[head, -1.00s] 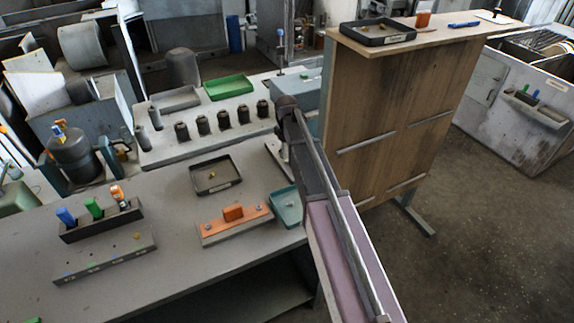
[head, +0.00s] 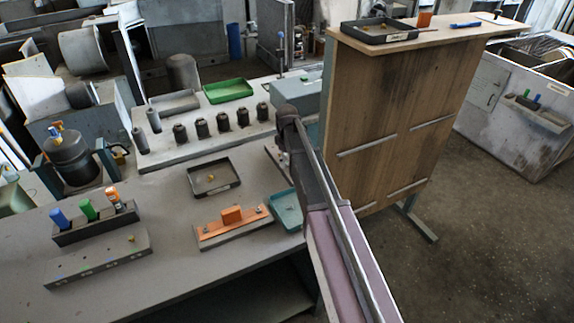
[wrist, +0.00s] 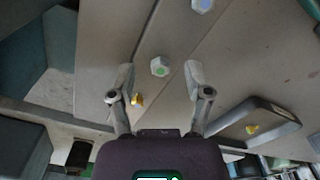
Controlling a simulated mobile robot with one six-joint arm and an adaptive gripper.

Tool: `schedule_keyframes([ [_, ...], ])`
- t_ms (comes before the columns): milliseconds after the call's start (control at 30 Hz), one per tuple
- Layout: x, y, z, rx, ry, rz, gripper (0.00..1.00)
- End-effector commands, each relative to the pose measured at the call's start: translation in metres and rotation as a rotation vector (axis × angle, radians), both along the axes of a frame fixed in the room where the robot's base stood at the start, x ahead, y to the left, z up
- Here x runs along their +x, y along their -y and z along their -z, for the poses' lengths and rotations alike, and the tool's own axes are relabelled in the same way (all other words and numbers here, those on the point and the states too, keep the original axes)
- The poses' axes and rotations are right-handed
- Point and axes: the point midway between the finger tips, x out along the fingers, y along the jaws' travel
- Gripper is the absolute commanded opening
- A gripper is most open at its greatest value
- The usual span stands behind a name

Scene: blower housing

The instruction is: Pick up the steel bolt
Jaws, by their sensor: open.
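In the wrist view, a pale, steel-looking hexagonal bolt head (wrist: 160,67) with a green centre lies between my fingers, a little ahead. A similar head with a blue centre (wrist: 202,5) is at the top edge. My gripper (wrist: 160,78) is open, with nothing between its fingers. A small brass-coloured piece (wrist: 138,100) shows close to the left finger. In the head view my arm hides my gripper. Two small grey bolt heads show there on the orange plate, one at its left end (head: 204,231) and one at its right end (head: 259,210).
A dark tray (head: 190,180) with a small brass piece and a teal tray (head: 276,207) are on the bench beside the orange plate. A rack of coloured handles (head: 95,229) and a grey block (head: 98,262) stand left. A wooden panel (head: 375,120) rises right.

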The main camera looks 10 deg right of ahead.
Motion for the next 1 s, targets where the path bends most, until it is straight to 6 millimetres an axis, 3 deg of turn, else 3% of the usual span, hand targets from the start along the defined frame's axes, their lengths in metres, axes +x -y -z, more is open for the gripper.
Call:
schedule_keyframes([
  [133, 0.0, 0.0, 0.0, 0.0, 0.0, 0.0, 0.61],
  [333, -0.0001, -0.0001, 0.0, 0.0, 0.0, 0.0, 0.03],
  [1000, 0.0001, 0.0001, -0.008, 0.0, 0.0, 0.0, 0.0],
])
